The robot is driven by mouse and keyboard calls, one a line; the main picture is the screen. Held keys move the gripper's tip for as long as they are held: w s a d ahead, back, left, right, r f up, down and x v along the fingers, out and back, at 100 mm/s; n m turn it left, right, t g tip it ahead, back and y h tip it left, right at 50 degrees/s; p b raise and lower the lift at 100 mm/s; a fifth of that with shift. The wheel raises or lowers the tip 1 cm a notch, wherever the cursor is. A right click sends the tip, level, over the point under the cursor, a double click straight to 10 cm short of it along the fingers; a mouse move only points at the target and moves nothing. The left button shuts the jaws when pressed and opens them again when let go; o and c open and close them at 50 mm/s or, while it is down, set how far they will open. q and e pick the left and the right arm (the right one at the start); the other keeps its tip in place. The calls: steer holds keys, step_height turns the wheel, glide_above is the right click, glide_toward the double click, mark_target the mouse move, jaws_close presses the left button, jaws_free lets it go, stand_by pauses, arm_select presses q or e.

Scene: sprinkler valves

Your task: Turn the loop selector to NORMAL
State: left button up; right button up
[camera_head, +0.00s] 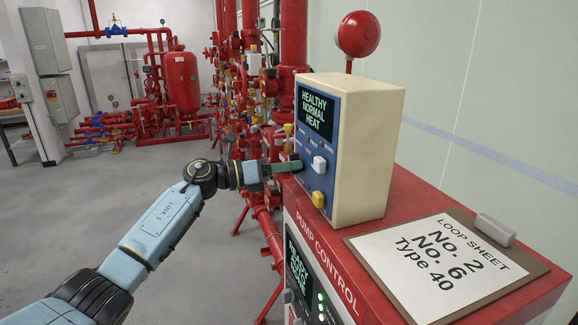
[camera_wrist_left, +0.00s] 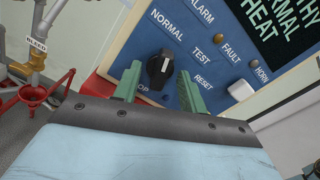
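The loop selector is a black knob (camera_wrist_left: 159,68) on the blue face of the cream control box (camera_head: 368,150). Its pale mark sits on the upper part; I cannot tell exactly which label it points to. NORMAL is printed above the knob, TEST to its upper right and RESET to its right. In the wrist view, my left gripper (camera_wrist_left: 158,78) is open. Its green fingers stand on either side of the knob with gaps visible. In the head view, my left gripper (camera_head: 296,165) reaches the box's face and hides the knob. My right gripper is out of view.
A white button (camera_head: 319,164) and a yellow button (camera_head: 318,199) are on the box's face. The screen (camera_head: 315,112) reads HEALTHY NORMAL HEAT. A loop sheet clipboard (camera_head: 443,268) lies on the red pump control cabinet (camera_head: 345,243). Red pipes (camera_head: 293,40) stand close behind.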

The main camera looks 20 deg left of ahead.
arm_select(q)
steer(key=v, duration=0.6)
stand_by(0.5)
